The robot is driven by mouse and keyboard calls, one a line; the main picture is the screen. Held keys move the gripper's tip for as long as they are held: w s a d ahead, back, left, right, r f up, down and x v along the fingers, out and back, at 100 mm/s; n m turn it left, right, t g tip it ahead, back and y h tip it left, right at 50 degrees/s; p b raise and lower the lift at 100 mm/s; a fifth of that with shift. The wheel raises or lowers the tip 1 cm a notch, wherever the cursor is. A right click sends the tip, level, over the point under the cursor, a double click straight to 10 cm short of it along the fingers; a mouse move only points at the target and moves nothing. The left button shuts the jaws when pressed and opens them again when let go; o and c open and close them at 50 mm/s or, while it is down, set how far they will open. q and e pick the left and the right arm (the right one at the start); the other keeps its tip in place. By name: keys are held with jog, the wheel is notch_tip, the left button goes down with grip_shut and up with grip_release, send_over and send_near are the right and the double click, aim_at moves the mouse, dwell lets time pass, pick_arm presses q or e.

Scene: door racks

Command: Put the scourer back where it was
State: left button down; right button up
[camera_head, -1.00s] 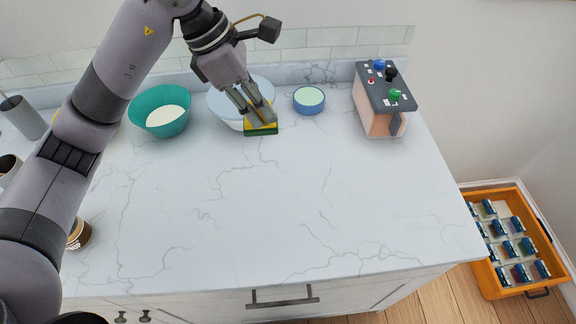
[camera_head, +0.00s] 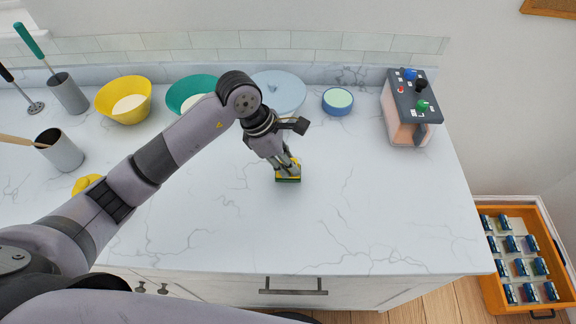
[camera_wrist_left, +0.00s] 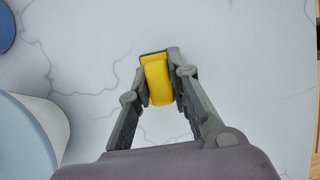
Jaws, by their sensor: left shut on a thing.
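The scourer (camera_head: 288,179) is a small yellow block with a dark green side. My left gripper (camera_head: 288,168) is shut on it, over the middle of the marble counter (camera_head: 340,225). In the left wrist view the scourer (camera_wrist_left: 158,82) sits between the two fingers, yellow face toward the camera, with a dark green edge at its far side. I cannot tell whether it touches the counter or hangs just above it. My right gripper is not in view.
A machine with coloured knobs (camera_head: 411,105) stands at right. The counter's front right is clear.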

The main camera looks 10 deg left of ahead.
pick_arm(q)
notch_tip(320, 180, down, 3)
jog(key=shift+r, duration=0.1)
jog(key=c, duration=2)
grip_release()
jog(key=shift+f, duration=0.2)
jog(key=o, duration=0.5)
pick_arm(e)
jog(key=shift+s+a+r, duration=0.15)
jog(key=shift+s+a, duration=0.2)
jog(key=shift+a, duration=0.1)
pick_arm(q)
jog(key=shift+r, duration=0.1)
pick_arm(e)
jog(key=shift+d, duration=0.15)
